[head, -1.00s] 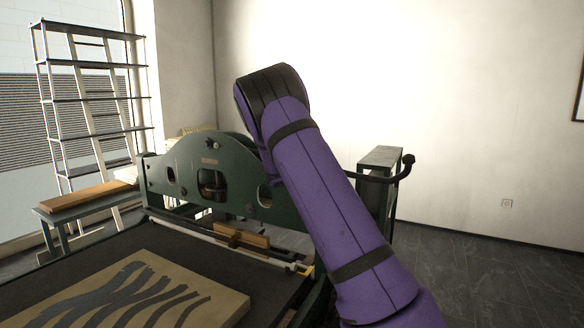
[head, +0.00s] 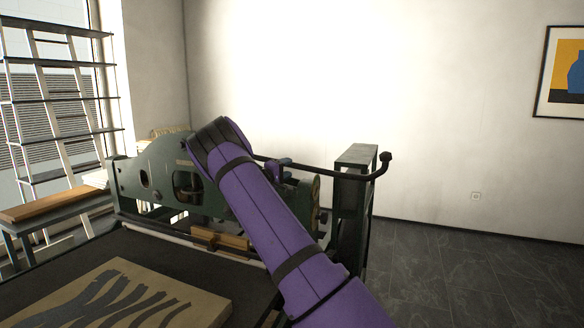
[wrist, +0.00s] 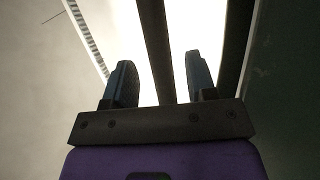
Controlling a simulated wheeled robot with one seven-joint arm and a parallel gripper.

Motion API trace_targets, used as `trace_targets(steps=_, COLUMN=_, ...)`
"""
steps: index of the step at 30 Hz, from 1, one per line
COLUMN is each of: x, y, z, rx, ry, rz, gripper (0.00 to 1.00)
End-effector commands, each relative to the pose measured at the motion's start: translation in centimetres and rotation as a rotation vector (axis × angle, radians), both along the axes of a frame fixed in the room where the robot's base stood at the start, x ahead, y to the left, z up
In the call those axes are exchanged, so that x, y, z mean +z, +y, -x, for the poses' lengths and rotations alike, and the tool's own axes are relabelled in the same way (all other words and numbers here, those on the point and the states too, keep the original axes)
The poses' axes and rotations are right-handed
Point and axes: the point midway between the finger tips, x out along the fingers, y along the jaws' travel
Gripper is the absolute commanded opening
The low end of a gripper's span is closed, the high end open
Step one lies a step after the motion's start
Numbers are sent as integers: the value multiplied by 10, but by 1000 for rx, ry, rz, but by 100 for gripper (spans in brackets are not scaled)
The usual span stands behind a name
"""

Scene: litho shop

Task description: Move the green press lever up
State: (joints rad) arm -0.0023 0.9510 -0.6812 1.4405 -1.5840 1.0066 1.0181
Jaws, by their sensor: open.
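The green press (head: 150,172) stands left of centre in the head view, partly hidden by my purple arm. Its lever (head: 352,176) is a dark bar that runs right from behind my arm, bends upward and ends in a round knob. My gripper is mostly hidden behind my forearm in the head view; a small dark purplish part shows close to the bar. In the wrist view my gripper (wrist: 161,78) is open, with one finger on each side. A dark bar (wrist: 154,40) passes through the gap between the fingers. I cannot tell whether it touches either finger.
A stone slab with dark streaks (head: 190,308) lies on the press bed at front left. A shelf rack (head: 55,100) and a low bench (head: 55,205) are at left. The floor (head: 450,260) at right is clear.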

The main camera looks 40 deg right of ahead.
Motion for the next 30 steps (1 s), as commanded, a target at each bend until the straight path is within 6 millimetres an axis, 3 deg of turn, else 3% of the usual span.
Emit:
trace_targets(steps=6, x=3, y=-26, z=1, rx=-1, ry=1, rz=0, gripper=52)
trace_targets(steps=18, x=5, y=-33, z=0, rx=1, ry=1, rz=-1, gripper=52)
trace_targets(steps=19, x=5, y=-33, z=0, rx=0, ry=1, rz=-1, gripper=49)
trace_targets(steps=25, x=5, y=-33, z=0, rx=0, ry=1, rz=-1, gripper=3)
trace_targets(steps=30, x=5, y=-33, z=0, rx=0, ry=2, rz=-1, gripper=0)
